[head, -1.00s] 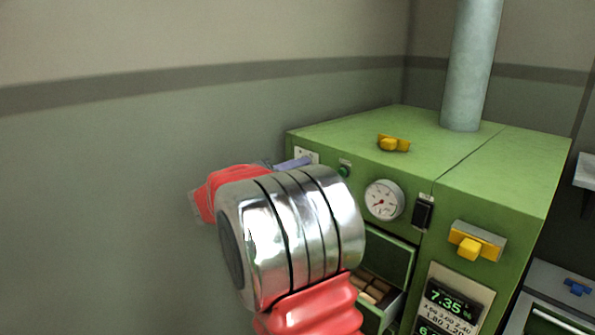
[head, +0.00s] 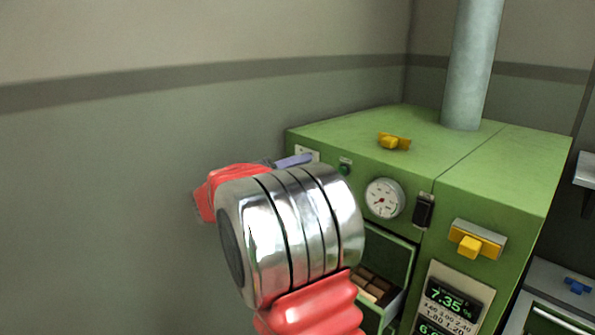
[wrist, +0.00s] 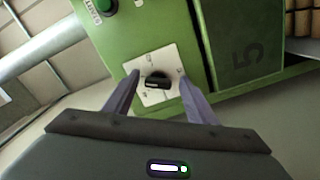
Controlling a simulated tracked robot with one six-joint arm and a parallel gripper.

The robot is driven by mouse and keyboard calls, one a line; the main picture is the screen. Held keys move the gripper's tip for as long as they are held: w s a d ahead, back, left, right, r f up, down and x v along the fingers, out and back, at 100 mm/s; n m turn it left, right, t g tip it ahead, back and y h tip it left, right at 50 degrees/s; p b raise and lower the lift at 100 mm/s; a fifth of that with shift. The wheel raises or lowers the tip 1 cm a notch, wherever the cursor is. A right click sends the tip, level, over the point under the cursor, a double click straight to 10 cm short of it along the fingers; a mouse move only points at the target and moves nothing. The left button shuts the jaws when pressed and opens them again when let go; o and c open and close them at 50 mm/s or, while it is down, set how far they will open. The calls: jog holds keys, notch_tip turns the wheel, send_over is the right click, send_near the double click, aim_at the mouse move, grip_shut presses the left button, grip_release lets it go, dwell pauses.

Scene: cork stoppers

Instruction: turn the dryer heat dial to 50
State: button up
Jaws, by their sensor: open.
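The heat dial (wrist: 157,80) is a black knob on a white square plate (wrist: 149,96) on the green dryer (head: 400,160). In the wrist view it sits between and just beyond the two grey-purple fingers of my gripper (wrist: 159,88). The fingers are open, one on each side of the knob; I cannot tell whether they touch it. The plate's marks are too small to read. In the head view my gripper (head: 295,160) is partly hidden by my arm and reaches the dryer's left front, where the plate's corner shows and the knob is hidden.
A green button (wrist: 105,6) is near the dial. The dryer also has a round gauge (head: 384,198), a black switch (head: 423,211), yellow handles (head: 478,240), a display (head: 454,300) and an open drawer of corks (head: 372,286). A grey pipe (head: 472,65) rises from its top.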

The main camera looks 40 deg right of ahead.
jog(key=a, duration=1.3)
jog(key=shift+s+a, duration=0.2)
jog(key=shift+a, duration=0.2)
jog(key=shift+f, duration=0.1)
jog(key=s+a+f+n+y, duration=0.3)
jog(key=s+a+f+y, duration=0.15)
jog(key=f, duration=0.35)
jog(key=s+a+f+n+y, duration=0.3)
jog(key=s+f+y, duration=0.25)
jog(key=f, duration=0.35)
jog(key=s+a+r+t+y, duration=0.1)
jog(key=s+a+t+y, duration=0.1)
jog(key=s+a+y, duration=0.2)
jog(key=s+a+r+t+y, duration=0.2)
jog(key=s+a+t+y, duration=0.1)
jog(key=s+a, duration=0.7)
jog(key=shift+a+r+y, duration=0.25)
jog(key=shift+a+y, duration=0.25)
jog(key=shift+a, duration=0.15)
